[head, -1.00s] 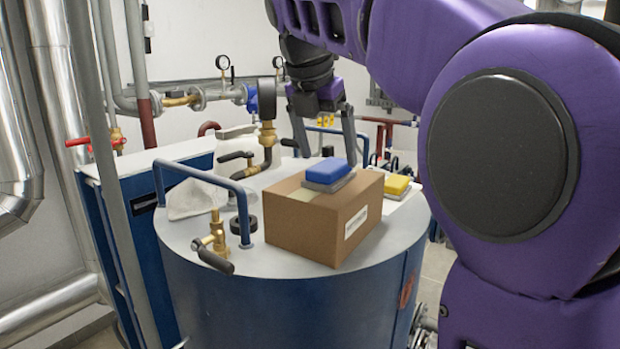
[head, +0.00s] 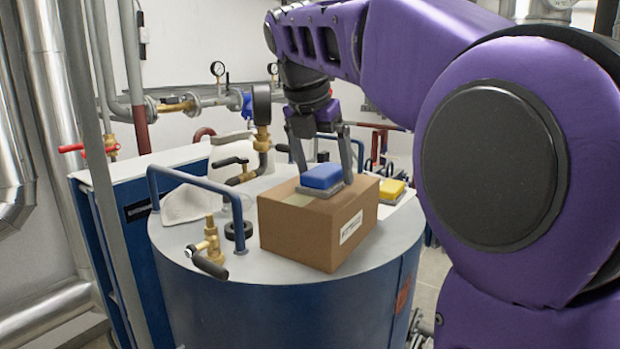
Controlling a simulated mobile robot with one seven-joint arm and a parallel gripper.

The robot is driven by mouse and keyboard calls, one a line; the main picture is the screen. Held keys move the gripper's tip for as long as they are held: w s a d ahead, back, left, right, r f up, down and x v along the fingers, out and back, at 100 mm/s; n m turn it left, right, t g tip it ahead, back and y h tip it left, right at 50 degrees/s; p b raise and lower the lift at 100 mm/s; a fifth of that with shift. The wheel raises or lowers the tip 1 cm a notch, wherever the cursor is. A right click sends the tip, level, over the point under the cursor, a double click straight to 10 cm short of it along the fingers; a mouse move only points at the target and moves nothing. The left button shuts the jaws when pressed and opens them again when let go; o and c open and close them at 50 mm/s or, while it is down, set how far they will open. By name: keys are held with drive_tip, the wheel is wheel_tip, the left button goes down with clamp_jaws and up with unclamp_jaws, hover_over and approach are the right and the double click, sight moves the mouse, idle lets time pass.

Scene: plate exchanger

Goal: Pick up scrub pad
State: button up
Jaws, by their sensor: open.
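A scrub pad with a blue upper block (head: 321,176) and a thin grey underside lies flat on top of a brown cardboard box (head: 295,232). My gripper (head: 325,176) points down over it with its two fingers apart, one at the pad's left and one at its right. The left fingertip is partly hidden behind the pad and box top. I cannot tell whether either finger touches the pad. A second pad, yellow on grey (head: 391,190), lies behind the box to the right.
The box stands on the round grey top of a blue tank (head: 270,310). Free tank top shows at the front left.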

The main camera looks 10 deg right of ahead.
sight(323, 170)
drive_tip(key=shift+c, duration=0.3)
drive_tip(key=c, duration=1.2)
drive_tip(key=shift+r, duration=0.1)
wheel_tip(323, 170, up, 8)
drive_tip(key=p, duration=0.3)
drive_tip(key=shift+r, duration=0.1)
wheel_tip(323, 170, up, 2)
drive_tip(key=shift+r, duration=0.1)
drive_tip(key=o, duration=0.7)
drive_tip(key=c, duration=0.5)
